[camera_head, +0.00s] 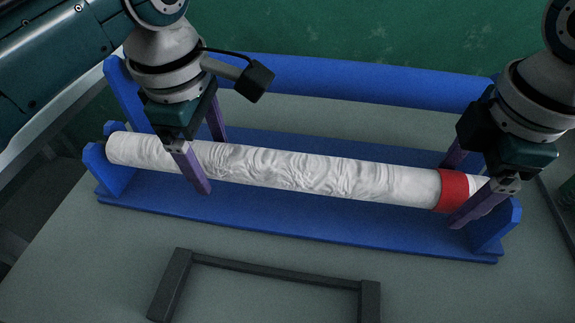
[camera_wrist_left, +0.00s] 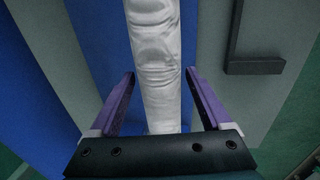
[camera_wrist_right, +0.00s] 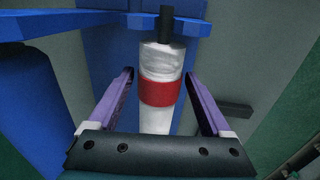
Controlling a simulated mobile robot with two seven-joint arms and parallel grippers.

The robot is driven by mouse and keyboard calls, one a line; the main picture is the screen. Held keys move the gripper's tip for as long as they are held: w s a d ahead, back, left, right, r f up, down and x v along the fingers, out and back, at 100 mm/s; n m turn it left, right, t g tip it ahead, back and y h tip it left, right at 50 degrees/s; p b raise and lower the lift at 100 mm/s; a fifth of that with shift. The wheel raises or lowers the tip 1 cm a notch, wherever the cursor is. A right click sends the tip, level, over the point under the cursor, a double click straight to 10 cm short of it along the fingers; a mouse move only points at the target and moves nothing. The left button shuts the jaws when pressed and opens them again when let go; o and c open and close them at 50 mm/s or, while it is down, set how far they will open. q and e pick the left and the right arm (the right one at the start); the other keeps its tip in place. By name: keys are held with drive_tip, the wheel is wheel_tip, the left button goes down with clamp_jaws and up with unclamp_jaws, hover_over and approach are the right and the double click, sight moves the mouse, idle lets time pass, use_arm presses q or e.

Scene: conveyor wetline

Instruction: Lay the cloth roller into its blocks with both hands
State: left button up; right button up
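The white cloth roller (camera_head: 320,175), wrinkled and with a red band (camera_head: 452,190) near its right end, lies lengthwise along the blue stand. Its ends are at the left block (camera_head: 110,172) and the right block (camera_head: 497,228). In the right wrist view, its dark shaft end (camera_wrist_right: 166,22) is at the notch of the blue block (camera_wrist_right: 115,20); I cannot tell whether it is fully seated. My left gripper (camera_head: 208,164) is open astride the roller's left part, with gaps beside the cloth. My right gripper (camera_head: 455,191) is open astride the roller by the red band.
A blue bar (camera_head: 350,82) runs behind the roller, on the same stand. The blue base plate (camera_head: 300,222) lies on a grey table (camera_head: 100,265). A dark frame (camera_head: 270,266) lies in front of it. A green wall (camera_head: 400,35) stands behind.

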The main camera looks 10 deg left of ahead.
use_arm(q)
clamp_jaws()
use_arm(e)
clamp_jaws()
idle(0.4)
